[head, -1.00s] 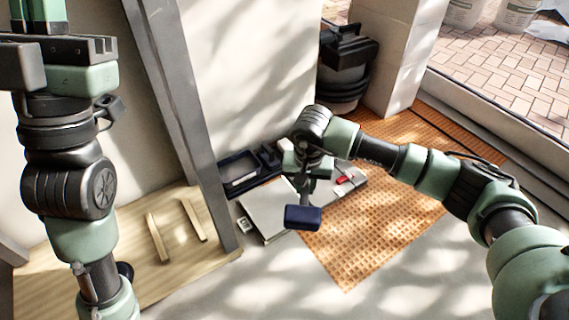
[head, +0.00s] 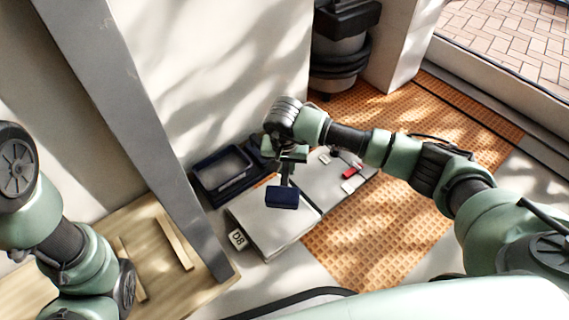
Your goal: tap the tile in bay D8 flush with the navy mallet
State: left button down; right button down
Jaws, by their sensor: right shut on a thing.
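The navy mallet (head: 282,197) hangs from my right gripper (head: 289,158), which is shut on its handle. Its head is over a pale grey tile (head: 265,232); I cannot tell whether it touches. The mallet head hides part of the tile. Whether the tile sits proud is hard to tell from here. My left arm shows at the left edge, but its gripper is out of view.
A second pale tile (head: 322,187) adjoins on the right, with a small red item (head: 349,173) on it. A dark tray (head: 222,168) lies behind. Orange waffled matting (head: 390,235) spreads right. A grey post (head: 165,130) and wooden board (head: 150,225) stand left; a black-lidded bin (head: 340,45) is behind.

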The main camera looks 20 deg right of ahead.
notch_tip(320, 180, down, 7)
jog(key=b, duration=0.5)
jog(key=shift+f, duration=0.1)
notch_tip(320, 180, up, 5)
jog(key=p, duration=0.3)
jog(key=shift+p, duration=0.35)
jog(key=shift+f, duration=0.15)
jog(key=shift+f, duration=0.15)
notch_tip(320, 180, down, 5)
jog(key=b, duration=0.4)
jog(key=shift+f, duration=0.15)
jog(key=shift+r+p, duration=0.35)
jog(key=shift+r, duration=0.05)
notch_tip(320, 180, up, 5)
jog(key=p, duration=0.4)
jog(key=shift+f, duration=0.15)
